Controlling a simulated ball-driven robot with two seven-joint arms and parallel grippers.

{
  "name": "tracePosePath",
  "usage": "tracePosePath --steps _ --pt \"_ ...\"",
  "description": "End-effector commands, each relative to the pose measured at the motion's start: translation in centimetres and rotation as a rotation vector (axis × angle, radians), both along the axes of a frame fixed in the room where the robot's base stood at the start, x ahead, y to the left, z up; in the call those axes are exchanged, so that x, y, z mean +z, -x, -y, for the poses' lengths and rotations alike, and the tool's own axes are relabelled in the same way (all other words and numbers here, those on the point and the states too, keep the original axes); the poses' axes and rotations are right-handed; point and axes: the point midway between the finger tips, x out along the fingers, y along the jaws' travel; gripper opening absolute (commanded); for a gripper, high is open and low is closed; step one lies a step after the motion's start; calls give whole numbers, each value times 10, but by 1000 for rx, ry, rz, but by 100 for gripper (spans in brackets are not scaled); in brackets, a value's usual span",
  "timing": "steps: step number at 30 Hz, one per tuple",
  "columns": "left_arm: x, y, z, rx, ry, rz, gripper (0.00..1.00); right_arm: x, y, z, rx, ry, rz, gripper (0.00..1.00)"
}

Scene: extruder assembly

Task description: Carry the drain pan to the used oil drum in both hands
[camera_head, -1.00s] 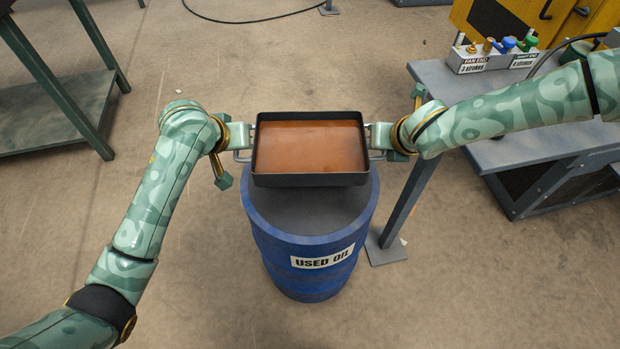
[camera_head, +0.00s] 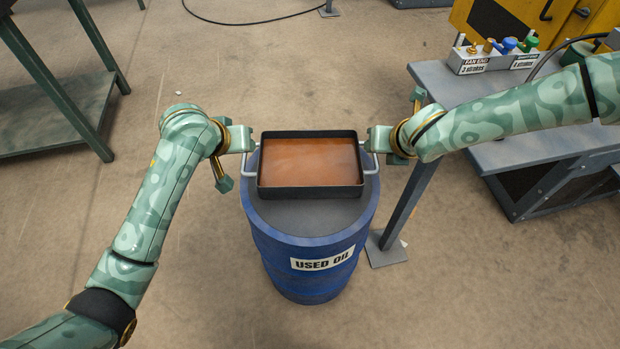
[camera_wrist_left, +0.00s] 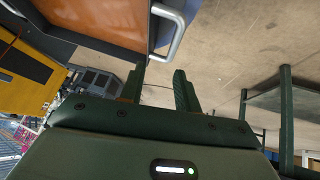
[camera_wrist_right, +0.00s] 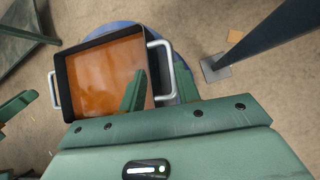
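The drain pan (camera_head: 311,191), a black rectangular tray of brown-orange oil, sits level on the blue used oil drum (camera_head: 310,245). In the head view, a pale handle shows at each side. My left gripper (camera_head: 249,138) is open at the pan's left side; in the left wrist view its fingers (camera_wrist_left: 160,88) are apart and empty, with the handle (camera_wrist_left: 172,38) beyond them. My right gripper (camera_head: 371,138) is at the right handle (camera_head: 375,162). In the right wrist view its fingers (camera_wrist_right: 160,88) look spread, with that handle between or just beyond them.
A grey bench (camera_head: 430,76) with a labelled rack (camera_head: 487,62) stands at the right, its leg (camera_head: 405,205) close to the drum. A green table (camera_head: 60,110) stands at the left. The floor around the drum is otherwise clear.

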Motion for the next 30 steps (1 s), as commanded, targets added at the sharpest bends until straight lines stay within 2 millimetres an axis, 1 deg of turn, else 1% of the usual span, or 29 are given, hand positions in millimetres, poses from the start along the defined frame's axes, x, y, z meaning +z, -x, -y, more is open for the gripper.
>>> tracePosePath --steps 2,5,15,18,22,26,30 --pt "2 2 -1 1 1 0 32 -1 0 1 -1 0 0 32" --pt "12 9 -3 2 1 2 32 -1 0 1 -2 1 0 32" --pt "74 53 -15 0 2 4 32 -1 0 1 -3 2 0 32" --pt "86 62 -17 -2 3 2 32 -1 0 1 -3 2 0 32" --pt "94 68 -20 -1 2 2 32 1 1 2 -3 2 0 32" --pt "96 70 -20 0 1 1 32 14 9 5 -2 1 1 32" --pt "96 69 -20 0 1 1 32 41 28 11 -2 1 2 32"
